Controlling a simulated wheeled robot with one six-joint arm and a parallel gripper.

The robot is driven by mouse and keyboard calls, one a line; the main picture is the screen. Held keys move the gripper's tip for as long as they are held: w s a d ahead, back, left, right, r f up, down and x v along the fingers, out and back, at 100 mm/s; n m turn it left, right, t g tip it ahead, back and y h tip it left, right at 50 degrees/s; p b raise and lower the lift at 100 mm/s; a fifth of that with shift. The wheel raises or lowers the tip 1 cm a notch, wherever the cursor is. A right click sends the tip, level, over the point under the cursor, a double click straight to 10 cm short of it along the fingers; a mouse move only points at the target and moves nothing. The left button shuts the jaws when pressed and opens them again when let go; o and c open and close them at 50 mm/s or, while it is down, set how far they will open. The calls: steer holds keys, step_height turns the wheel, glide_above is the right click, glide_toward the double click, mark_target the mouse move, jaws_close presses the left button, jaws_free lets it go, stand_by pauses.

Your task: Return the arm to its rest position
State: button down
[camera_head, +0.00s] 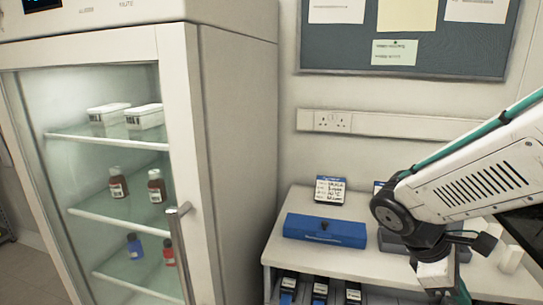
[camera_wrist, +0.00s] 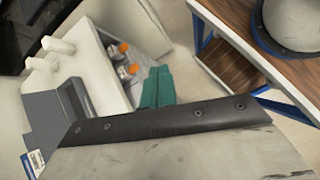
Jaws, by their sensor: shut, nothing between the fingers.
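My arm reaches in from the right edge of the head view and bends down over the bench (camera_head: 285,222). My gripper shows in the wrist view as teal fingers (camera_wrist: 157,87), shut and empty. In the head view only a little teal shows below the wrist, at the lower right, and the fingertips are cut off by the frame's bottom edge. Nothing is held.
A blue case (camera_head: 325,230) and a small labelled box (camera_head: 330,190) stand on the bench, left of my arm. A grey object (camera_head: 392,241) sits close behind my wrist. A glass-door cabinet (camera_head: 230,120) stands at left. Wooden shelving (camera_wrist: 245,50) shows in the wrist view.

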steer(key=s+a+r+m+t+y, duration=0.4)
steer(key=s+a+r+m+y, duration=0.3)
steer(key=m, duration=0.3)
steer(key=shift+s+r+m, duration=0.15)
steer(key=shift+s+m, duration=0.15)
steer(key=shift+s, duration=0.5)
